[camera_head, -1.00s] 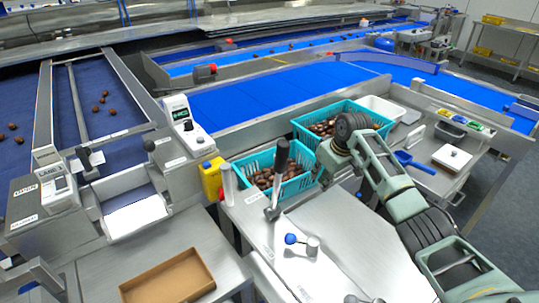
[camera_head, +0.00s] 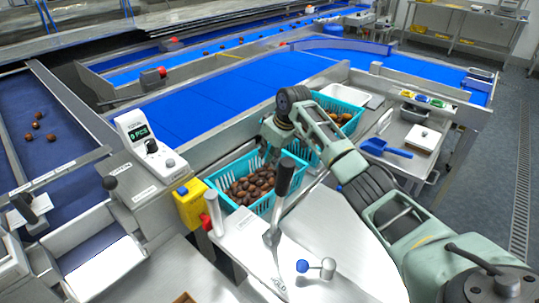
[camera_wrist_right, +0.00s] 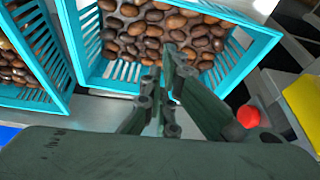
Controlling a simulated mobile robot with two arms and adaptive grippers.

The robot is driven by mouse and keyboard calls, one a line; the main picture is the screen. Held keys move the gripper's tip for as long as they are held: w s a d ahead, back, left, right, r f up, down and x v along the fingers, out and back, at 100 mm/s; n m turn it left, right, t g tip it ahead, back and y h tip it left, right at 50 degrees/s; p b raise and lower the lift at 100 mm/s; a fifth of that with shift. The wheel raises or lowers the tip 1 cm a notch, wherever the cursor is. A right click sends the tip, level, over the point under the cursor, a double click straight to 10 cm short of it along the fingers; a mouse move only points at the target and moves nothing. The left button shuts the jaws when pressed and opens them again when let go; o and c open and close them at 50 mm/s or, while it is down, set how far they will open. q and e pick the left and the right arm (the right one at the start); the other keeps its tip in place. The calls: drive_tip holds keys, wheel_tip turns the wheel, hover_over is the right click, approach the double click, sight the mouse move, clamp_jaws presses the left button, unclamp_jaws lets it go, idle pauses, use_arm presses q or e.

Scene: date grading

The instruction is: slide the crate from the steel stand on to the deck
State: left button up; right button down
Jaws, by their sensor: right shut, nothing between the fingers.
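A turquoise slatted crate (camera_head: 245,200) full of brown dates stands beside the pale steel deck (camera_head: 340,285), at its far edge. The crate fills the upper middle of the right wrist view (camera_wrist_right: 98,78). My right gripper (camera_head: 264,152) is shut and empty at the crate's belt-side wall. In the right wrist view its fingertips (camera_wrist_right: 171,58) overlap that wall; whether they touch it I cannot tell. The stand under the crate is mostly hidden. My left gripper is not in view.
A second turquoise crate (camera_head: 352,103) with dates stands behind my right arm. A yellow box (camera_head: 190,207) and a red knob (camera_head: 206,221) stand left of the near crate.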

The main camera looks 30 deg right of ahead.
drive_tip(key=x, duration=0.7)
drive_tip(key=shift+a, duration=0.15)
drive_tip(key=s+p, duration=0.1)
drive_tip(key=s+d+p, duration=0.1)
drive_tip(key=s+p, duration=0.1)
drive_tip(key=shift+d+r, duration=0.2)
drive_tip(key=shift+s+d, duration=0.1)
drive_tip(key=shift+s, duration=0.2)
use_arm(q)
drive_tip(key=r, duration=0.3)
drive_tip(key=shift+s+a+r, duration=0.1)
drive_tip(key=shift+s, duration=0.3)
use_arm(e)
drive_tip(key=shift+f, duration=0.1)
